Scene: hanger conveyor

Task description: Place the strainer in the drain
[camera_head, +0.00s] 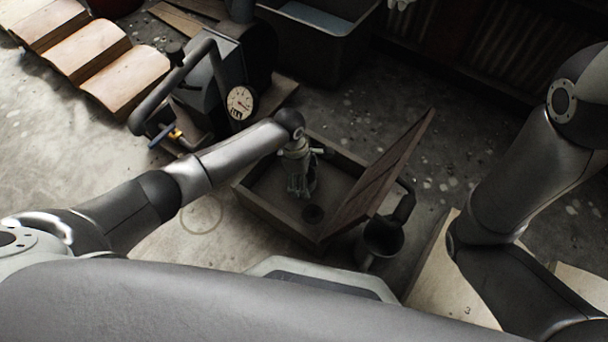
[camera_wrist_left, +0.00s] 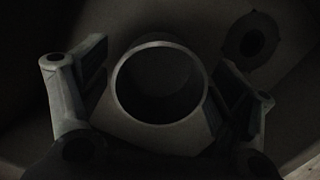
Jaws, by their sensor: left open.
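My left gripper (camera_head: 301,190) points down into an open square box-like basin (camera_head: 250,198). Its fingers stand apart in the left wrist view (camera_wrist_left: 160,88). Between them is a dark grey, hollow round piece with a thick rim, which looks like the strainer (camera_wrist_left: 122,108). I cannot tell whether the fingers touch it. In the head view the gripper hides this piece. A dark round drain (camera_head: 313,213) lies in the basin floor just in front of the gripper. It also shows at the upper right of the left wrist view (camera_wrist_left: 250,40). My right gripper is out of view.
A raised wooden lid (camera_head: 385,170) leans up on the basin's right side. A dark mug-like vessel (camera_head: 381,240) stands beside it. A machine with a round dial (camera_head: 240,102) and a bent pipe stands behind my left forearm. A grey tub (camera_head: 318,45) sits further back.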

